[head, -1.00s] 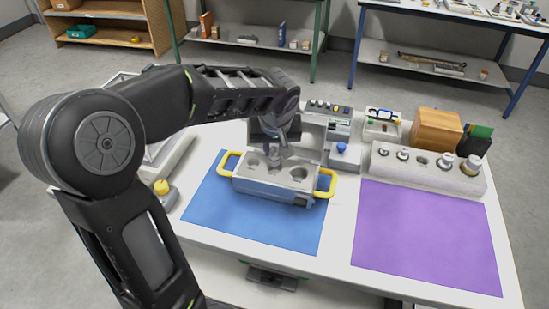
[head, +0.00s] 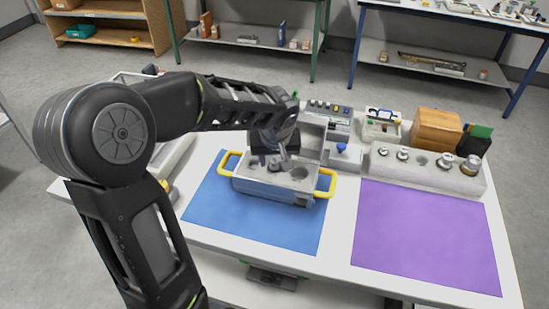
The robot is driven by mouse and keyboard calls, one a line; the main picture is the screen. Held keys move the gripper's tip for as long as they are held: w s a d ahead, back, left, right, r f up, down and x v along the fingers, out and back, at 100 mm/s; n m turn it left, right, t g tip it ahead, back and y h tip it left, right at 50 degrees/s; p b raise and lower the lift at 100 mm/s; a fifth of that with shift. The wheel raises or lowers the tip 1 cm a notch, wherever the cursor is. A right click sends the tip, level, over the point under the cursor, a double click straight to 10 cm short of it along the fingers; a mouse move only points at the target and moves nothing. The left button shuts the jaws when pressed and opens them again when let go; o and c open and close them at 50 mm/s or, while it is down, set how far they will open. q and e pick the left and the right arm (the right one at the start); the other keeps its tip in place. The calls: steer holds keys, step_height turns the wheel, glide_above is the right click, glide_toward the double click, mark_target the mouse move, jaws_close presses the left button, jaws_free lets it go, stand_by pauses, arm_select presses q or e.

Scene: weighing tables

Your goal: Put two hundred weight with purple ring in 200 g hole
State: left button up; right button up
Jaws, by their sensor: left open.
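I cannot make out a weight with a purple ring; anything under the gripper is hidden. A long grey block (head: 390,175) at the right holds several metal weights, including a large one (head: 470,165), and one empty hole (head: 421,160). My right gripper is not in view.
Behind the case stand a device with buttons (head: 330,117), a small scale-like box (head: 381,130), a wooden box (head: 435,130) and a dark holder (head: 473,144). A blue-knobbed item (head: 342,150) is beside the lid. The purple mat (head: 425,235) is bare.

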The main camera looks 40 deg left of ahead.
arm_select(q)
steer(key=v, duration=1.2)
steer(key=shift+a, duration=0.1)
stand_by(0.4)
